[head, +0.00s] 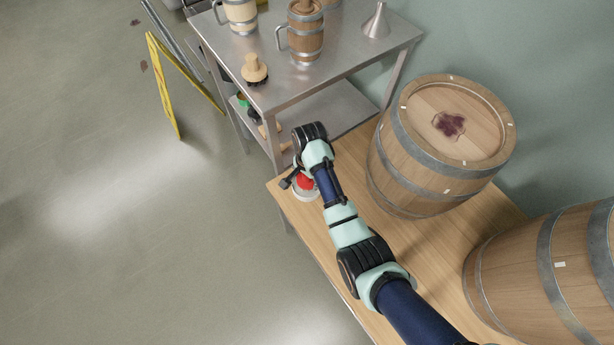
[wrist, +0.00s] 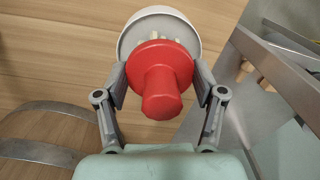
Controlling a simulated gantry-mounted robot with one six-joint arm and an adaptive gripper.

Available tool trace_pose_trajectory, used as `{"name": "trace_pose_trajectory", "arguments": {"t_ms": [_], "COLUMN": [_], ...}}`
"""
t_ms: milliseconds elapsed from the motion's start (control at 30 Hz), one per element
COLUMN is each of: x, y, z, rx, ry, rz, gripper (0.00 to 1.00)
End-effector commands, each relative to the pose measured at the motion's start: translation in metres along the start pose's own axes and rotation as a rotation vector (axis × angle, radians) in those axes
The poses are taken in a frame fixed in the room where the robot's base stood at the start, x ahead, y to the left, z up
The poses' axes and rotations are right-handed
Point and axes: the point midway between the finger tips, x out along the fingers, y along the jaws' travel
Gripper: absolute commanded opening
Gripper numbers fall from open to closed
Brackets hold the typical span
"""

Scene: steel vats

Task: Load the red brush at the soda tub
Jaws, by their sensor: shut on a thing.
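The red brush (wrist: 163,92) has a knob handle and a round flange. My gripper (wrist: 160,80) is shut on it, with one finger on each side of the flange. Pale tufts show just past the flange. The white soda tub (wrist: 131,38) lies directly beyond the brush, partly hidden by it. I cannot tell whether the bristles touch what is in the tub. In the head view, the red brush (head: 305,182) shows over the tub (head: 308,195) at the wooden table's left end, partly covered by my arm.
A barrel (head: 400,165) with a purple stain (head: 449,124) on its lid stands right of my arm. Another barrel (head: 545,275) lies nearer. Beyond, a steel table (head: 270,85) holds tankards (head: 305,38), a funnel (head: 377,22) and a wooden-knobbed brush (head: 255,70).

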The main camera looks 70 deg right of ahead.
Motion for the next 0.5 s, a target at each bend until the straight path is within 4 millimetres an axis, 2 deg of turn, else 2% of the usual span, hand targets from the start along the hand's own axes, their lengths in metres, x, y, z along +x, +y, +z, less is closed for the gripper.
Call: {"name": "trace_pose_trajectory", "arguments": {"t_ms": [500], "x": [0.0042], "y": [0.0], "z": [-0.0001], "rx": [0.0], "ry": [0.0], "rz": [0.0], "gripper": [0.41]}}
